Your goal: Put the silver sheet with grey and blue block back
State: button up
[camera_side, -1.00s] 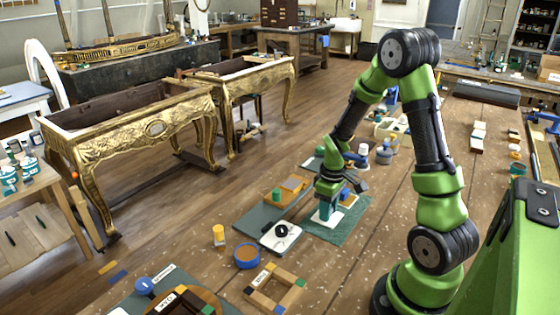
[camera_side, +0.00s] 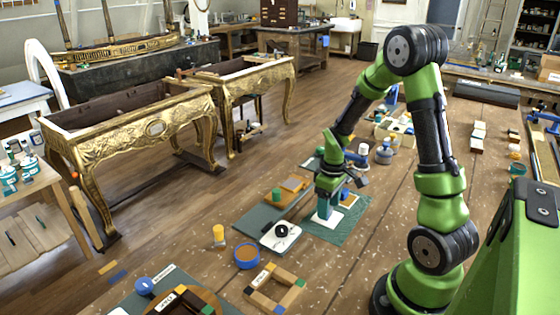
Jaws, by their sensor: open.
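My gripper (camera_side: 327,197) is over the dark green mat (camera_side: 338,232), pointing down and open. A pale and teal-blue piece (camera_side: 326,213) stands directly below it on the mat; the jaws hide its upper part. Just right of the gripper, a small pale sheet (camera_side: 350,201) with a tan middle lies on the mat, with a blue block (camera_side: 344,193) at its left side. I cannot tell which of these is the silver sheet, and no grey block can be made out clearly.
Nearer are a blue round dish (camera_side: 247,256), a yellow-topped cylinder (camera_side: 218,235) and a wooden frame (camera_side: 274,289). Blue-and-white jars (camera_side: 384,152) stand behind.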

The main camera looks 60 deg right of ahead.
notch_tip(320, 180, up, 10)
jog(key=s+a+r+m+t, duration=0.1)
jog(key=a+r+t, duration=0.1)
jog(key=a+r, duration=0.2)
jog(key=s+a+r+m+t+y, duration=0.1)
jog(key=a+r, duration=0.3)
jog(key=a, duration=0.6)
jog(key=s+a+r+m+t+y, duration=0.1)
jog(key=s+a+r+m+t, duration=0.1)
jog(key=a, duration=0.5)
notch_tip(320, 180, up, 2)
jog(key=shift+s+r+t, duration=0.1)
jog(key=shift+s+t, duration=0.35)
jog(key=shift+t, duration=0.65)
